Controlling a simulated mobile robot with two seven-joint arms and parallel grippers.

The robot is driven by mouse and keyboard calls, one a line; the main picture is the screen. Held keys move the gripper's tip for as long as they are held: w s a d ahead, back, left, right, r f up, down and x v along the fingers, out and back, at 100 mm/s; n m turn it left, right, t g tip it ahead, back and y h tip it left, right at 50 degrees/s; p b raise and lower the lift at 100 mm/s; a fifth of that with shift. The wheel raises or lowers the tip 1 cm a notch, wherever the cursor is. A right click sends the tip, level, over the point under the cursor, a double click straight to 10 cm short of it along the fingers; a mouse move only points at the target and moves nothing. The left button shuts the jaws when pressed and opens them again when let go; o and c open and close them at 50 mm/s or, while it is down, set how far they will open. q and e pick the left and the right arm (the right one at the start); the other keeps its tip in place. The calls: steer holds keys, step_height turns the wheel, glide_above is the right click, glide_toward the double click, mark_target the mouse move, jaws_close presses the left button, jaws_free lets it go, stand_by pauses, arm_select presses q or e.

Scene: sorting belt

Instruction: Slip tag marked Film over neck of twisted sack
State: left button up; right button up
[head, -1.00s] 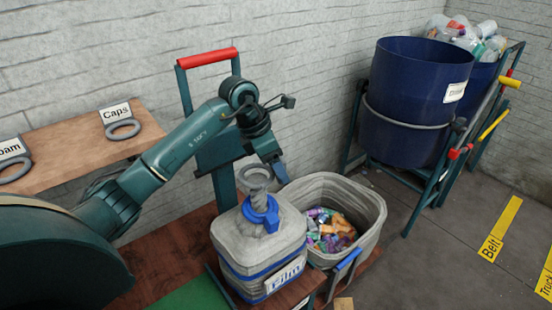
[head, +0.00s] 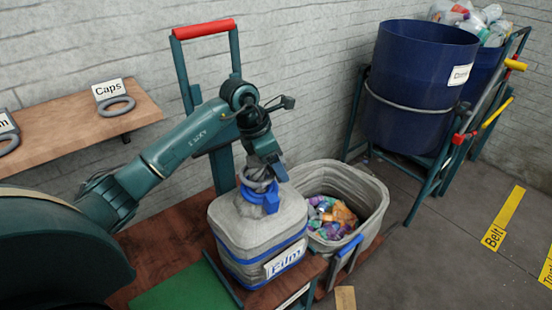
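The grey-white sack (head: 240,222) stands upright on the brown bench, with blue bands around its body. Its twisted neck (head: 258,186) ends in a grey loop at the top, with a blue collar (head: 271,203) around or against it. A white plate marked Film (head: 286,260) is at the sack's lower front; I cannot tell how it is attached. My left gripper (head: 268,178) points down at the neck, its fingers overlapping the loop. Whether it is open or shut, and whether it touches the neck, is unclear. My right gripper is out of view.
A wooden shelf (head: 62,136) at left holds a ring tag marked Caps (head: 118,104) and another cut by the edge. A grey bin (head: 370,190) of colourful scraps adjoins the sack. A red-handled frame (head: 206,30) stands behind. A dark blue drum (head: 415,75) is at back right.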

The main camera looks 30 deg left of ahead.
arm_select(q)
steer(key=shift+f, duration=0.2)
steer(key=o, duration=1)
steer(key=shift+o, duration=0.2)
steer(key=v, duration=1.3)
steer(key=shift+a, duration=0.15)
